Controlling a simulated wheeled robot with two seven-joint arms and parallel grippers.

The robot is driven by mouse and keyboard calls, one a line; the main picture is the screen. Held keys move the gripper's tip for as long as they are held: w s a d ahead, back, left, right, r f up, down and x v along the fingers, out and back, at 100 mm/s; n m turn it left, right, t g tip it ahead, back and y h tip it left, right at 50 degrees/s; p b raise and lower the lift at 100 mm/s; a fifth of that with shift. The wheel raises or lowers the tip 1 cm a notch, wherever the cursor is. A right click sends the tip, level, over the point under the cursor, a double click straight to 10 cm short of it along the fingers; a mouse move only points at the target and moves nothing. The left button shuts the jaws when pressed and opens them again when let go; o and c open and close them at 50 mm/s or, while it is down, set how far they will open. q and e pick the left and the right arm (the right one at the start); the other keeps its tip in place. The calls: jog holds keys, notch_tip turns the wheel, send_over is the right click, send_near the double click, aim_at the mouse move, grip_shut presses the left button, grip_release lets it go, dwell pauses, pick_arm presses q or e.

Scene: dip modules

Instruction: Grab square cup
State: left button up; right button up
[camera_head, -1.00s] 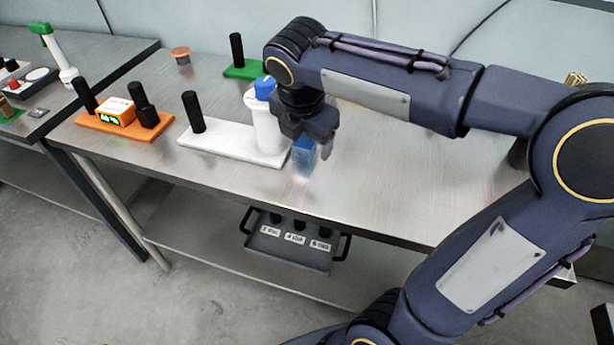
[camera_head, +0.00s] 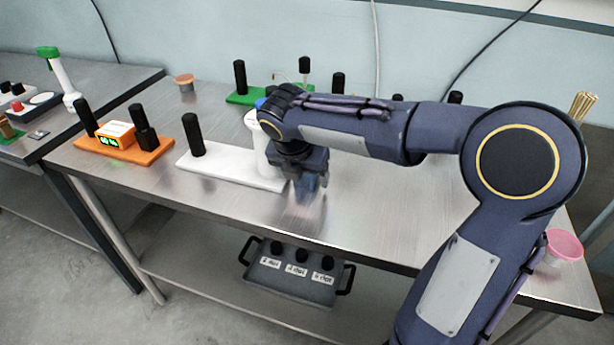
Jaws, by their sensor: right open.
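My right gripper (camera_head: 312,182) points down low over the steel table, just right of the white base with a tall white cylinder. It is open, but its wrist and fingers hide most of the space between them. The blue square cup that stood beside the white base is not clearly visible now. The gripper covers that spot, and only a faint reflection shows on the table below. I cannot tell whether the fingers are around the cup or touching it. My left gripper is not in view.
The white base (camera_head: 225,168) has a black post and the white cylinder (camera_head: 262,150) close to my gripper. An orange base (camera_head: 122,148) stands left. A green base (camera_head: 243,97) is behind. A pink round dish (camera_head: 564,245) sits at the right edge. The front middle tabletop is clear.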

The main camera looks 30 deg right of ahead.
jog(key=shift+c, duration=0.2)
jog(key=c, duration=1)
jog(key=shift+a+r, duration=0.1)
